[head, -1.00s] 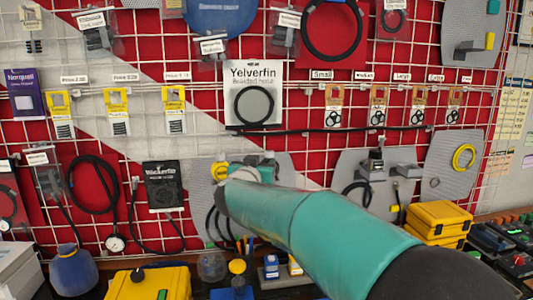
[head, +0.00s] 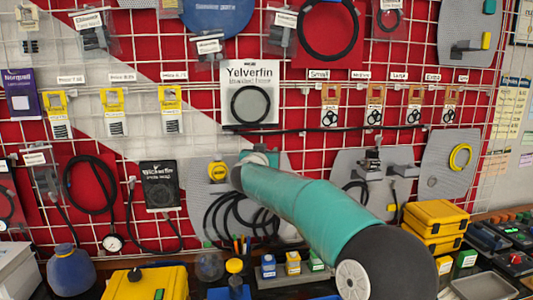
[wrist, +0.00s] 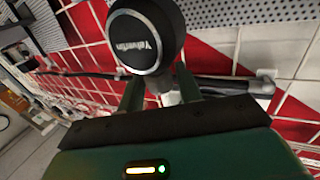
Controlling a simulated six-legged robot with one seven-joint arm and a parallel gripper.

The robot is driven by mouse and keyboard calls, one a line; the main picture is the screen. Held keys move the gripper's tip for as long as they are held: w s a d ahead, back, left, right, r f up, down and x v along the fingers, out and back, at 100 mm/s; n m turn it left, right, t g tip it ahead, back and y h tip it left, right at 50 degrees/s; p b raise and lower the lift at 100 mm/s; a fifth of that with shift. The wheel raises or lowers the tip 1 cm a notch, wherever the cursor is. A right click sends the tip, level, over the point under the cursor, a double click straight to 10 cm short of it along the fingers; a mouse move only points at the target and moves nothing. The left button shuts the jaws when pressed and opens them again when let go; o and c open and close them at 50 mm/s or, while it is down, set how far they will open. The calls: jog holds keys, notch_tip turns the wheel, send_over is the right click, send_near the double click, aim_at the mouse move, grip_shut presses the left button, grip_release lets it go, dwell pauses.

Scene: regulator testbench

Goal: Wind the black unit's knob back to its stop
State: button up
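In the wrist view a round black knob (wrist: 145,38) with white lettering on its face stands just beyond my gripper (wrist: 160,78). The two dark green fingers are apart, one at the left under the knob's lower edge, the other beside its lower right. A grey metal part shows between them. I cannot tell whether either finger touches the knob. In the head view my arm hides the gripper and the knob. The arm ends in front of a grey panel (head: 200,196) that carries a yellow round part (head: 218,171). The unit's body is mostly hidden.
A second grey panel to the right holds a grey-and-black fitting (head: 372,162). Black hoses (head: 232,212) hang below my arm's end. Yellow cases (head: 436,216) and a yellow box (head: 145,284) stand on the bench, with small coloured blocks (head: 292,262) between.

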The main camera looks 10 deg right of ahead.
jog(key=c, duration=0.6)
